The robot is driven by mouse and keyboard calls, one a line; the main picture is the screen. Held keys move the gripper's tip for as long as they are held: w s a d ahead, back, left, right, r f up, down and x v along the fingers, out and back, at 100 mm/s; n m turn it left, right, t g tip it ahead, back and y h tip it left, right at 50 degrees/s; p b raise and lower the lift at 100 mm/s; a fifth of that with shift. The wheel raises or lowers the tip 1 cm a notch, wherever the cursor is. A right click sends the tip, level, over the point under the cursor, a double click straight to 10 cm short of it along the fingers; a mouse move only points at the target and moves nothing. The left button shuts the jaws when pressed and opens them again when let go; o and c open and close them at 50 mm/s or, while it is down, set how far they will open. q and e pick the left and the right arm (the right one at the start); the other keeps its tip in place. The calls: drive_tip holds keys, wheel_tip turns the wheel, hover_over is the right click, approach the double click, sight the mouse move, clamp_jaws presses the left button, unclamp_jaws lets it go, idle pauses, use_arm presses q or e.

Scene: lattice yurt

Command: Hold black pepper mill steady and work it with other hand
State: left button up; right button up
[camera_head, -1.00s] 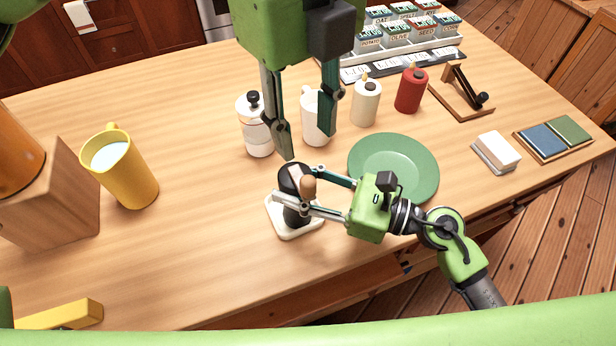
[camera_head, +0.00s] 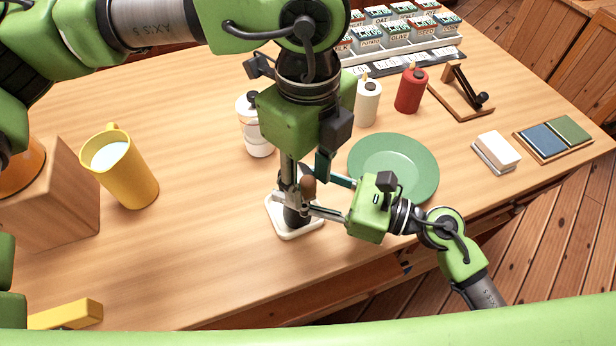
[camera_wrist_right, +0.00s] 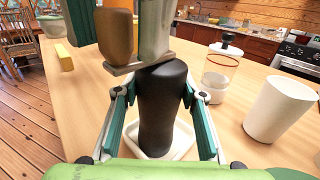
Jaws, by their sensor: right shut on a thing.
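The black pepper mill (camera_wrist_right: 160,105) stands upright on a small white square tray (camera_head: 297,232). It has a metal crank arm (camera_wrist_right: 140,63) on top with a brown knob (camera_head: 308,188). My right gripper (camera_head: 318,207) comes from the right, its fingers shut around the mill's body; they flank it in the right wrist view (camera_wrist_right: 160,105). My left gripper (camera_head: 305,178) points down over the mill top, fingers apart on either side of the knob. It hides much of the mill's top in the head view.
A white-and-clear shaker (camera_head: 256,135) stands behind the mill, with a white mug (camera_wrist_right: 278,108) beside it. A green plate (camera_head: 405,165) lies close to my right gripper. A yellow mug (camera_head: 125,175) stands left. The table between the yellow mug and tray is clear.

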use_arm(q)
drive_tip(key=shift+f, duration=0.35)
clamp_jaws()
drive_tip(key=shift+a+m, duration=0.1)
drive_tip(key=shift+m, duration=0.2)
